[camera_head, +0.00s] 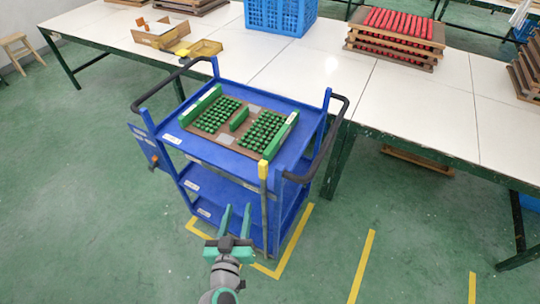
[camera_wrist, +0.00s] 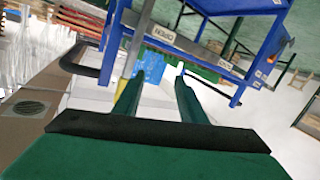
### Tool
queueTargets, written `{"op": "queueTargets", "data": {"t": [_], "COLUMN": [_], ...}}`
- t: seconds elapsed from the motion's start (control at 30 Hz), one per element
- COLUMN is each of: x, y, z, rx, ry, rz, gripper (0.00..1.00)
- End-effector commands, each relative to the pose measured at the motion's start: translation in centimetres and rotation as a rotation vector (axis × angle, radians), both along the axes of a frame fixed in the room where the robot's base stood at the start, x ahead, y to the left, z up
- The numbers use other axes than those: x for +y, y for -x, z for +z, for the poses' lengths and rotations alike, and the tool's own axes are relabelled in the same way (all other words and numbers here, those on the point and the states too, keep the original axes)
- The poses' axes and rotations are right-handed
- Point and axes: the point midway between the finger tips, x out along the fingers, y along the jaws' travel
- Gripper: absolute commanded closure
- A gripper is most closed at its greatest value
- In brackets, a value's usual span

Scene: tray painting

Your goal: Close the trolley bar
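The blue trolley (camera_head: 232,168) stands in front of the white table, with black handles on its left and right sides. A slim upright bar (camera_head: 264,205) with a yellow top stands at the trolley's front right corner. In the wrist view a grey bar (camera_wrist: 139,40) with a yellow end runs behind the left finger. My gripper (camera_head: 238,208) is in front of the trolley, left of the bar. Its two teal fingers are apart, with nothing seen held between them in the wrist view (camera_wrist: 160,84). I cannot tell whether a finger touches the bar.
A brown tray (camera_head: 227,140) with green pieces lies on the trolley's top. Stacked trays with red pieces (camera_head: 392,45), a blue crate (camera_head: 280,15) and small boxes (camera_head: 160,32) are on the white table (camera_head: 310,68). Yellow floor tape (camera_head: 297,243) surrounds the trolley's front; green floor is clear around it.

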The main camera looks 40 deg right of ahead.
Motion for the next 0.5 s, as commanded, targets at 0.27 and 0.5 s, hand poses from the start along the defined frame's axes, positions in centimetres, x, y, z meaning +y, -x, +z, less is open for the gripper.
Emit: {"op": "queueTargets", "data": {"t": [0.27, 0.5], "x": [-5.0, -6.4], "y": [-1.2, -0.8], "z": [7.5, 9.7], "rx": [-0.198, -0.268], "ry": [0.001, -0.004], "rz": [-0.314, -0.415], "gripper": [0.62, 0.62]}}
